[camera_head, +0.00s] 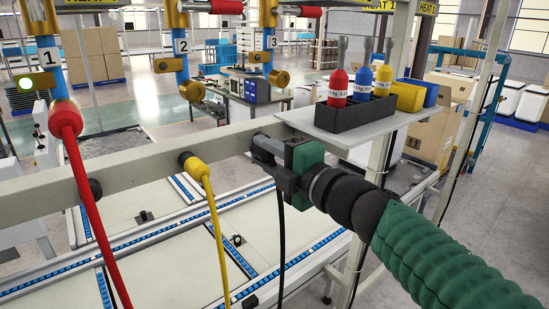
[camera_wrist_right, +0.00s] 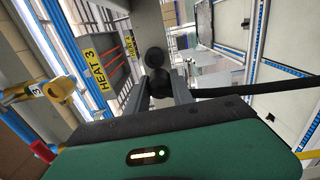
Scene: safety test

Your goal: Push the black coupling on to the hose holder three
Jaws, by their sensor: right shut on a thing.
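My right gripper (camera_head: 262,150) is at the grey beam (camera_head: 140,163), under the pipe marked 3 (camera_head: 270,45). In the right wrist view its fingers (camera_wrist_right: 161,90) are shut on the black coupling (camera_wrist_right: 160,84). A black hose (camera_wrist_right: 240,90) runs off to the right there; in the head view the black hose (camera_head: 281,245) hangs below my gripper. A black round end, seemingly hose holder three (camera_wrist_right: 154,58), shows on the beam just beyond the coupling. I cannot tell whether they touch. In the head view my gripper mostly hides both. My left gripper is out of view.
A yellow hose (camera_head: 215,240) hangs from the beam at left. A red hose (camera_head: 95,215) is joined to pipe 1 (camera_head: 50,60). A shelf (camera_head: 350,128) beside my right arm bears a black tray (camera_head: 350,117) with red, blue and yellow bottles. Conveyors lie below.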

